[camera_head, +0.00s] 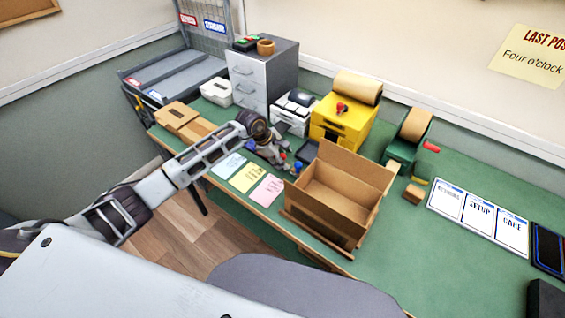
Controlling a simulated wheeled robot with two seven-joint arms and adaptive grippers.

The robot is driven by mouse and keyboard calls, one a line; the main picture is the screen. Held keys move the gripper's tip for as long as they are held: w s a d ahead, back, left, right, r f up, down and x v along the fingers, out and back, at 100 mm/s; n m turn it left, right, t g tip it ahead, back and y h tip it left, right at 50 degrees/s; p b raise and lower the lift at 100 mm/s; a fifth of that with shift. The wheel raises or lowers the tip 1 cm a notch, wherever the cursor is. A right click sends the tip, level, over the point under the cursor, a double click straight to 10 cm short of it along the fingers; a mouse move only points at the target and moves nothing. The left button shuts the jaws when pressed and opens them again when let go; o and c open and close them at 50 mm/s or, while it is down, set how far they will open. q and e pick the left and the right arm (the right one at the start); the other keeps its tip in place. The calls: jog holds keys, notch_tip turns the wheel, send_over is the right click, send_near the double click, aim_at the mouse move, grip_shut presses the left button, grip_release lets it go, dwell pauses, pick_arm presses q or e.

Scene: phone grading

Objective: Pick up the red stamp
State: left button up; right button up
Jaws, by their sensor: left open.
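The red stamp (284,156) is a small red-topped piece on the green table, in front of a dark flat pad. My left arm reaches in from the left. My left gripper (277,161) is open, with its fingers right at the red stamp. The fingers hide much of the stamp, and I cannot tell whether they touch it. A blue stamp (298,167) stands just to the right. My right gripper is not in view.
An open cardboard box (345,205) stands close on the right. Paper notes (267,190) lie in front of the gripper. A white printer (293,114) and a yellow dispenser (343,122) stand behind. A grey drawer cabinet (262,75) is at the back left.

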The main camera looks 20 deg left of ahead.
aim_at(282, 154)
pick_arm(q)
grip_shut()
jog(key=shift+r, duration=0.15)
notch_tip(282, 154, up, 8)
jog(key=shift+b, duration=0.8)
jog(key=shift+r, duration=0.85)
